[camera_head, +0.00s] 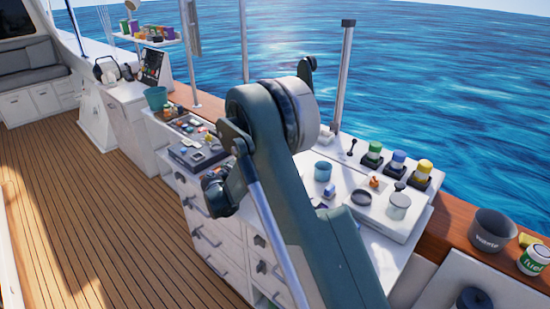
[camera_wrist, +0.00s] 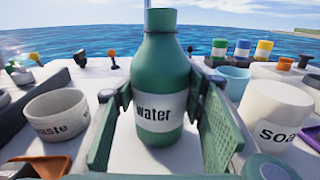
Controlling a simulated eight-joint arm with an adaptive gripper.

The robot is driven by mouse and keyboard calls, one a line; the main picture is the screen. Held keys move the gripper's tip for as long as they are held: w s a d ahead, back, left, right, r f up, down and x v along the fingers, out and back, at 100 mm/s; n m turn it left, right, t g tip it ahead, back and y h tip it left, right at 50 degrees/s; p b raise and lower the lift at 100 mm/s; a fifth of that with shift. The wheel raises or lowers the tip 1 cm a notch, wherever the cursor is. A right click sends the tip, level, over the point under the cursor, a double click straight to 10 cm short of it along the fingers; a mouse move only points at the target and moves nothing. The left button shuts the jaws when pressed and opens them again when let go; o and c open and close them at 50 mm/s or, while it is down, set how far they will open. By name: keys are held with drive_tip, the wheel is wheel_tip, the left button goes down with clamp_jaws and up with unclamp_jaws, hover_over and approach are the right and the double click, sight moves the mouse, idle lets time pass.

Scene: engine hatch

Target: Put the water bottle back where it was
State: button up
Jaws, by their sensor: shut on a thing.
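The green water bottle (camera_wrist: 160,62) with a white "water" label stands upright in the middle of the wrist view. My gripper (camera_wrist: 160,100) has one dark green finger pad on each side of it and is shut on the bottle. The bottle's base shows just above or on the white worktop; I cannot tell whether it touches. In the head view my arm covers part of the counter, and I cannot make out the bottle there.
In the wrist view a "waste" bowl (camera_wrist: 58,115) stands left of the bottle and a white "soap" container (camera_wrist: 275,118) close on the right. A light blue cup (camera_wrist: 234,82) is behind the right finger. Green, blue and yellow capped jars (camera_head: 398,162) line the counter's sea side.

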drive_tip(key=shift+f, duration=0.3)
drive_tip(key=o, duration=1.1)
drive_tip(key=shift+c, duration=0.2)
drive_tip(key=shift+r, duration=0.2)
drive_tip(key=shift+s+a, duration=0.1)
drive_tip(key=p+v, duration=0.2)
drive_tip(key=v, duration=0.9)
drive_tip(key=shift+s+a, duration=0.25)
